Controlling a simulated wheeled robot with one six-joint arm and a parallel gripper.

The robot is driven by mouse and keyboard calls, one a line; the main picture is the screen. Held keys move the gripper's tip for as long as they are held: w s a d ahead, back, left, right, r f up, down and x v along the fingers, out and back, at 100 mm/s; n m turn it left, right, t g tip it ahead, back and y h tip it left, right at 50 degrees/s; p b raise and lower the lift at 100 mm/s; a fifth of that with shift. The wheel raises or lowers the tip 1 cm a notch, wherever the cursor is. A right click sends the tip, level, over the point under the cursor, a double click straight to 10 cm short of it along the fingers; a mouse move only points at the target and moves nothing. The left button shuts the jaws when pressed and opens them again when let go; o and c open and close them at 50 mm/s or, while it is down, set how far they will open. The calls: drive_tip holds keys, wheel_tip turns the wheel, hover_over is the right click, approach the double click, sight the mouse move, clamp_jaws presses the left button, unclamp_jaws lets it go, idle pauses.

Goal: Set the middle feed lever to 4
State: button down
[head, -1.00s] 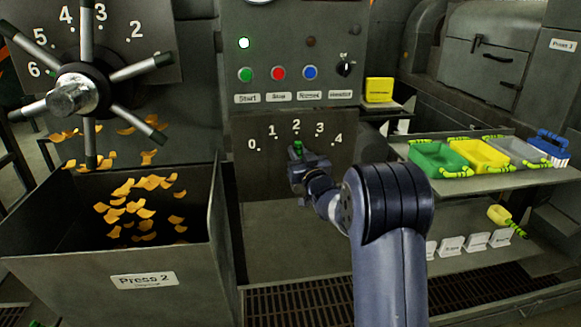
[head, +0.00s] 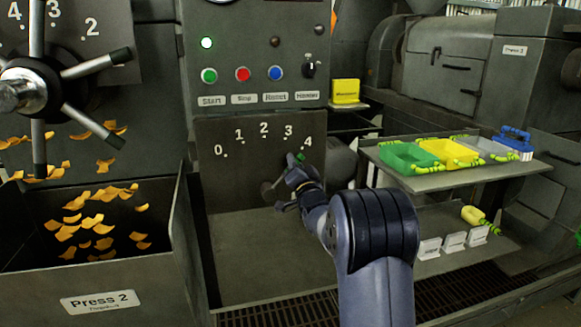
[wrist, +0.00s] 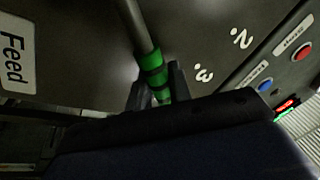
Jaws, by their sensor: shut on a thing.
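The plate is numbered 0 to 4, each with a small dot. The lever points up and right from its pivot, close to the 4 dot. My gripper (head: 296,166) is shut on the green grip and partly hides it. In the wrist view the two fingers (wrist: 158,92) stand on either side of the green grip (wrist: 151,68), and the grey rod runs up out of view. A Feed label (wrist: 14,60) is at the left there.
Start, Stop, Reset and Heater controls (head: 242,74) sit above the plate, with a green light lit. The Press 2 bin (head: 105,290) and a spoked wheel (head: 30,90) are at the left. A shelf with coloured trays (head: 430,180) is at the right.

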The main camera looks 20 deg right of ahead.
drive_tip(key=shift+d+f+m, duration=0.2)
drive_tip(key=shift+m, duration=0.2)
drive_tip(key=c, duration=1.3)
unclamp_jaws()
drive_tip(key=shift+s, duration=0.1)
drive_tip(key=b+v, duration=0.1)
drive_tip(key=v, duration=0.9)
drive_tip(key=shift+s+a+f, duration=0.1)
drive_tip(key=shift+s+f, duration=0.05)
drive_tip(key=shift+s, duration=0.1)
drive_tip(key=shift+p+x, duration=0.45)
drive_tip(key=shift+x, duration=5)
drive_tip(key=shift+s, duration=0.15)
